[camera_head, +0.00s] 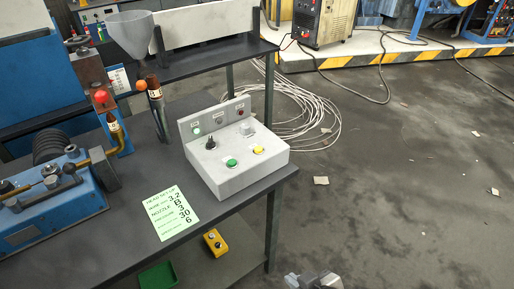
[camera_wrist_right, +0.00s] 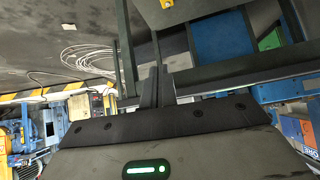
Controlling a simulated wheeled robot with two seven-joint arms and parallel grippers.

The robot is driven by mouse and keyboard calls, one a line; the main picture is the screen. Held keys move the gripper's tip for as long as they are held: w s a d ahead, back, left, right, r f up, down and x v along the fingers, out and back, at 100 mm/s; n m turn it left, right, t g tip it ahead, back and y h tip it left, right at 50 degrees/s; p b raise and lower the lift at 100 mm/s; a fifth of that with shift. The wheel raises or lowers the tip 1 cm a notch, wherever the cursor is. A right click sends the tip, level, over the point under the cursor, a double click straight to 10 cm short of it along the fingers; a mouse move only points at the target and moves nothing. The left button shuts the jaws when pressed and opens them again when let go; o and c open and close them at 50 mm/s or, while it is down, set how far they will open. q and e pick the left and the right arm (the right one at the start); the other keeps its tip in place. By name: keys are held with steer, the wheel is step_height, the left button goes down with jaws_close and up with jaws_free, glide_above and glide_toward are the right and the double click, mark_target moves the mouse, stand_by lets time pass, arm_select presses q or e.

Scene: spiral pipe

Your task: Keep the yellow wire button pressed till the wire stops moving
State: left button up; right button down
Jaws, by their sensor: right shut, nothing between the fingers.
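The yellow button (camera_head: 258,149) sits on the right of the top face of a grey control box (camera_head: 235,180), beside a green button (camera_head: 231,162). The box stands on the dark table. The yellow button cannot be made out in the wrist view. My left gripper is not in view. I cannot tell which wire is moving.
A green label card (camera_head: 168,212) lies on the table left of the box. A blue machine (camera_head: 50,215) and a funnel (camera_head: 131,35) stand further left. A yellow box (camera_head: 215,242) is on the lower shelf. Coiled pale cable (camera_head: 310,110) lies on the floor behind. Floor at right is mostly clear.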

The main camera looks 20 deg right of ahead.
step_height(320, 180, up, 8)
steer(key=w+g, duration=0.2)
steer(key=g, duration=0.2)
steer(key=w+a+r+t+y, duration=0.1)
steer(key=w+a+r, duration=0.15)
steer(key=w, duration=0.55)
steer(key=w+a+r+y, duration=0.2)
steer(key=w+a, duration=0.2)
steer(key=w, duration=0.4)
steer(key=w+d+r+m+t, duration=0.1)
steer(key=w+d+r+m, duration=0.2)
steer(key=w, duration=0.4)
steer(key=w+d+r+m+t+h, duration=0.1)
steer(key=w+d+r+m, duration=0.2)
steer(key=w+d+r, duration=0.3)
steer(key=shift+w+r, duration=0.75)
steer(key=shift+w, duration=0.35)
